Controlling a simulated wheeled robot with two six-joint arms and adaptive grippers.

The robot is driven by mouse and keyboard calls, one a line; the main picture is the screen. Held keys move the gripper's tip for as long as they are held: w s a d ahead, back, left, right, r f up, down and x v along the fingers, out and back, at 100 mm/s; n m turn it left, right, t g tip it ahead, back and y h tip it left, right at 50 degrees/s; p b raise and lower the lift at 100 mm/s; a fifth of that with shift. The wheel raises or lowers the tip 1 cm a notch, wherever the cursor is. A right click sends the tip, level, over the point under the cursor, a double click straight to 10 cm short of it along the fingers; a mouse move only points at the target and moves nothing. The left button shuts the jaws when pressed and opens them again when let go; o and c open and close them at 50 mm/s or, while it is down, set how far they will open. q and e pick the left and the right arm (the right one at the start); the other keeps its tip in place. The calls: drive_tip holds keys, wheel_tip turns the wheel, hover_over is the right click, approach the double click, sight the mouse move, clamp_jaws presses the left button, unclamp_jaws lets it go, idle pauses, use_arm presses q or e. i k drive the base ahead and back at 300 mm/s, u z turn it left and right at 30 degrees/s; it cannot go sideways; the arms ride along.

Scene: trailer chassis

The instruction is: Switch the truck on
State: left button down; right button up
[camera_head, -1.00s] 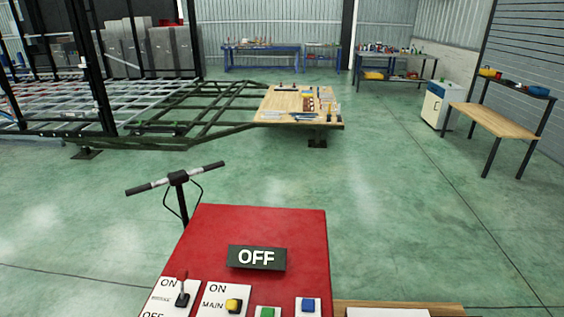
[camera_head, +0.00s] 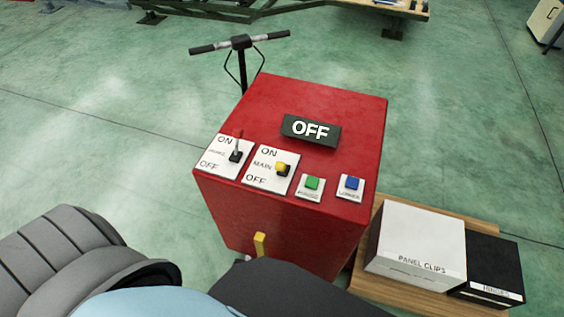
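The truck (camera_head: 265,105) is a red box with a black T-shaped handle (camera_head: 238,43) behind it. A dark sign (camera_head: 311,130) on its top reads OFF. The left toggle switch (camera_head: 236,152) has a lever standing up towards its ON label; its small name is hard to read. To the right are a green button (camera_head: 312,183) and a blue button (camera_head: 352,183). Neither of my grippers shows in the view.
A white box (camera_head: 420,245) marked PANEL CLIPS and a black box (camera_head: 492,265) sit on a wooden board (camera_head: 380,285) right of the truck. A small yellow piece (camera_head: 260,244) shows at the truck's front. A green chassis frame (camera_head: 270,9) stands behind.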

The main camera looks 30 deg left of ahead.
sight(280, 167)
drive_tip(key=k, duration=1.35)
drive_tip(key=z, duration=0.4)
drive_tip(key=i, duration=0.85)
drive_tip(key=u, duration=0.05)
